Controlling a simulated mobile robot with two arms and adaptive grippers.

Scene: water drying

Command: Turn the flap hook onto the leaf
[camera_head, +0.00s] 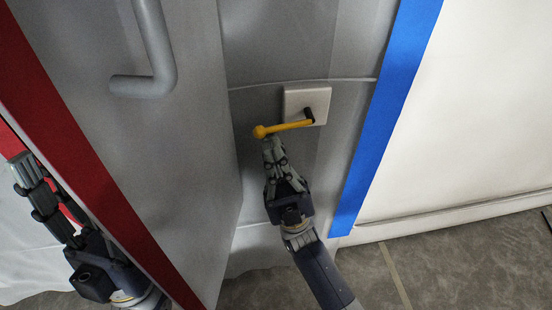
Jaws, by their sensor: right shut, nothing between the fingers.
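The flap hook (284,127) is a yellow bar with a rounded knob at its left end. It lies nearly level, and its right end meets a dark pivot on a white square plate (300,97). The plate is on a grey panel. The grey leaf (165,150) with a red edge stands to the left, and the knob is near it, with a gap between. My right gripper (272,142) is shut, its fingertips just below the knob; I cannot tell whether they touch it. My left gripper (22,165) is at the far left, beyond the red edge; its fingers look close together.
A grey bent handle (148,60) sticks out from the leaf at the upper left. A blue vertical strip (385,115) borders the grey panel on the right, with a white wall (475,110) beyond. Grey tiled floor (440,262) shows at the bottom right.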

